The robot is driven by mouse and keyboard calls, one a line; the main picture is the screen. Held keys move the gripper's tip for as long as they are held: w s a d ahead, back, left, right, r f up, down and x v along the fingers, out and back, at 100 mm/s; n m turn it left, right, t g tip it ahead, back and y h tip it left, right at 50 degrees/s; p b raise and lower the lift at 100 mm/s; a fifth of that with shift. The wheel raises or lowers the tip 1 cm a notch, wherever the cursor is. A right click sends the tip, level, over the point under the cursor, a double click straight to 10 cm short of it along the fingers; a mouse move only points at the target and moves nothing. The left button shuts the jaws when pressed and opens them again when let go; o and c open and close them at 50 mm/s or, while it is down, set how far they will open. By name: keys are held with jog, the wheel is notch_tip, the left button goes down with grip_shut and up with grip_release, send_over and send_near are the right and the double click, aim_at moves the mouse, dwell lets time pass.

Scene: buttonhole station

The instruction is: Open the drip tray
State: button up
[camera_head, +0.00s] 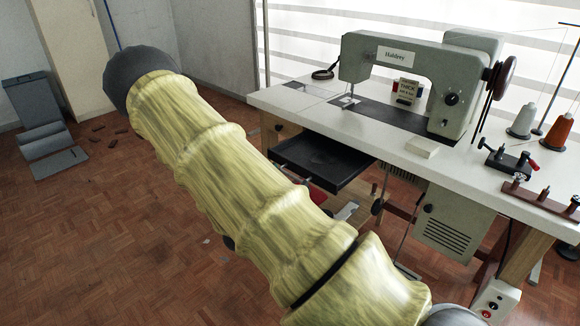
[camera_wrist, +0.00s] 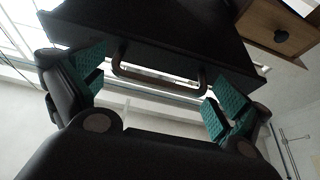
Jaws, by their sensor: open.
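The drip tray (camera_head: 322,160) is a shallow black tray under the sewing table, its body jutting out past the table's front edge. In the wrist view the tray (camera_wrist: 160,28) shows as a dark slab with a brownish bar handle (camera_wrist: 155,80) on its near face. My gripper (camera_wrist: 158,87) is open, its teal-padded fingers apart toward the two ends of the handle. The handle lies across the gap between them, and neither finger is clearly touching it.
A wooden drawer (camera_wrist: 275,22) with a dark knob sits beside the tray. The sewing machine (camera_head: 415,75) stands on the white table (camera_head: 360,125). A grey motor box (camera_head: 455,222) hangs below at right.

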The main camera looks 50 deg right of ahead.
jog(key=v, duration=1.2)
dwell(0.3)
notch_tip(320, 180, down, 20)
jog(key=s+a+n+t+y, duration=0.25)
jog(key=n+t+y, duration=0.45)
jog(key=n+y, duration=0.35)
jog(key=s+a+f+n+g+y, duration=0.3)
jog(key=s+a+f+n+y, duration=0.2)
jog(key=s+a+f+y, duration=0.55)
jog(key=s+a+n+g+y, duration=0.1)
jog(key=s+a+g, duration=0.1)
jog(key=s+a, duration=0.4)
jog(key=s+a+n+g+y, duration=0.1)
jog(key=s+a+g, duration=0.15)
jog(key=s, duration=0.55)
notch_tip(320, 180, up, 21)
jog(key=p, duration=2.1)
jog(key=shift+w+a+p, duration=0.25)
jog(key=shift+w+p, duration=0.1)
jog(key=shift+w, duration=0.05)
